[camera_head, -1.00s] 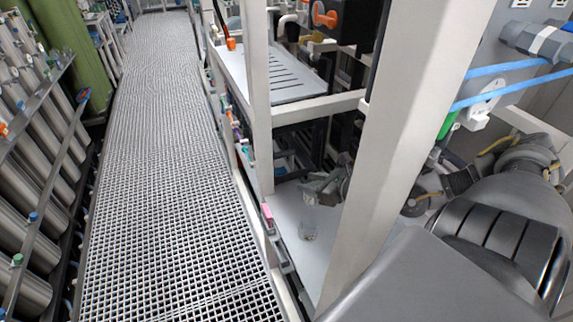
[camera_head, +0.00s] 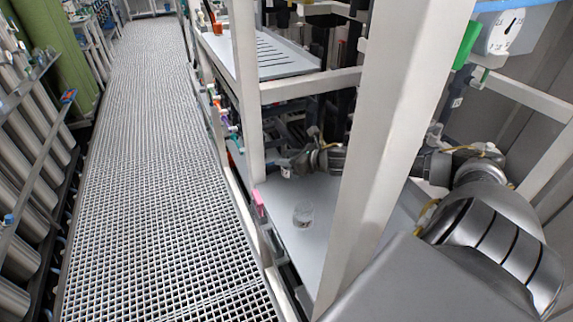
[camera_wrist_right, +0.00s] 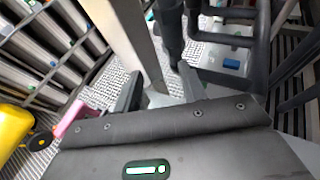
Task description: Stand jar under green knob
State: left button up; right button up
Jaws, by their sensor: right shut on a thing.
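My right gripper (camera_head: 286,168) reaches in behind the white post, above the back of the white shelf board. In the right wrist view, its dark fingers (camera_wrist_right: 160,92) are shut on a pale, see-through thing (camera_wrist_right: 158,98) that looks like a jar. Its outline is mostly hidden. Another clear jar (camera_head: 303,214) stands upright on the board, apart from the gripper and nearer the camera. Small coloured knobs line the rack's walkway side, a greenish one (camera_head: 234,128) among them. A larger green part (camera_head: 467,45) sits at upper right. My left gripper is not in view.
A thick white post (camera_head: 385,150) stands between the camera and my right arm. A pink block (camera_head: 259,203) sits at the board's left edge. A slotted tray (camera_head: 275,55) lies above and behind. The grated walkway (camera_head: 150,180) is clear. Dark pipes (camera_wrist_right: 170,30) rise close to the fingers.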

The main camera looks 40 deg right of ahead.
jog(key=shift+w+d+f+b, duration=0.1)
jog(key=shift+w+f+b, duration=0.1)
jog(key=shift+f+b, duration=0.65)
jog(key=shift+w+d+f+b, duration=0.1)
jog(key=shift+w+f+b, duration=0.2)
jog(key=shift+f, duration=0.9)
jog(key=shift+s, duration=0.15)
jog(key=shift+a+r, duration=0.1)
jog(key=o, duration=1)
jog(key=shift+c, duration=0.2)
